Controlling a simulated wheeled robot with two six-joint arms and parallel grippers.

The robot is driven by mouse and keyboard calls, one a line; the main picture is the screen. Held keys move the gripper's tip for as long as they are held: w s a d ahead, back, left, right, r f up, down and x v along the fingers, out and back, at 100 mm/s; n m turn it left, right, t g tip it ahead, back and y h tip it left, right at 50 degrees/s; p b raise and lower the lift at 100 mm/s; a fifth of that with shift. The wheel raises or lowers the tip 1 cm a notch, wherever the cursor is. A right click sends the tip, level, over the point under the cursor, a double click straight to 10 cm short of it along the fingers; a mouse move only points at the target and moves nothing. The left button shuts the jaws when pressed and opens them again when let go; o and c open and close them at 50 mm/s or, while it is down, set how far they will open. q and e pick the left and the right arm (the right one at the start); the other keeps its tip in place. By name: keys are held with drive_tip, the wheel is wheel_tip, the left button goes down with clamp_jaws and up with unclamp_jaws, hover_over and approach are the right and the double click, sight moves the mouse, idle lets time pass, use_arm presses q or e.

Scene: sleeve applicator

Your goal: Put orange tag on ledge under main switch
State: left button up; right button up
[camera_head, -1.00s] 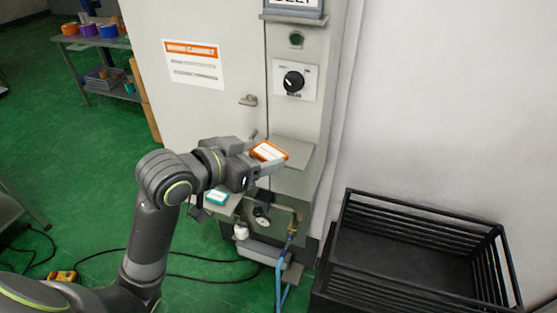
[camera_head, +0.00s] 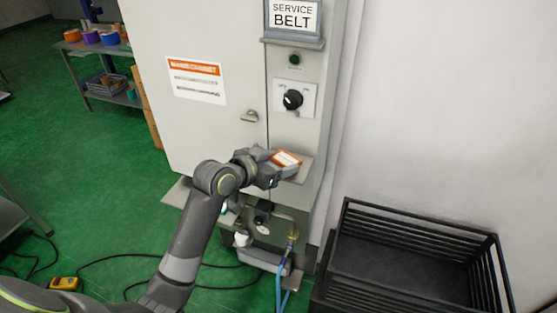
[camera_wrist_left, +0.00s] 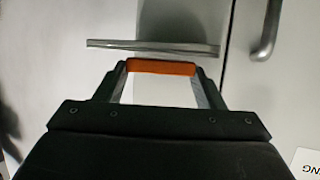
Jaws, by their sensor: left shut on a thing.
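The orange tag (camera_head: 288,156), orange with a white face, is held in my left gripper (camera_head: 283,163) in front of the cabinet. In the left wrist view the tag's orange edge (camera_wrist_left: 162,67) spans between the two fingers. The small grey ledge (camera_head: 304,170) sticks out below the main switch (camera_head: 293,99), a black rotary knob on a white plate. The tag overlaps the ledge in the head view; whether they touch cannot be told. In the wrist view the ledge (camera_wrist_left: 150,46) shows as a thin bar just past the tag. My right gripper is out of view.
The cabinet door has a handle (camera_head: 249,116) left of the switch. A lower shelf (camera_head: 178,193), a gauge and blue hoses (camera_head: 284,280) are beneath my left arm. A black slatted crate (camera_head: 420,215) stands at the right. A shelf with tape rolls (camera_head: 91,37) is at far left.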

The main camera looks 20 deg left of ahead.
use_arm(q)
drive_tip(key=shift+w+f, duration=0.15)
drive_tip(key=shift+w, duration=0.05)
drive_tip(key=shift+f, duration=0.15)
drive_tip(key=o, duration=0.5)
drive_tip(key=shift+f, duration=0.2)
drive_tip(key=o, duration=0.4)
drive_tip(key=shift+o, duration=0.2)
drive_tip(key=shift+r, duration=0.1)
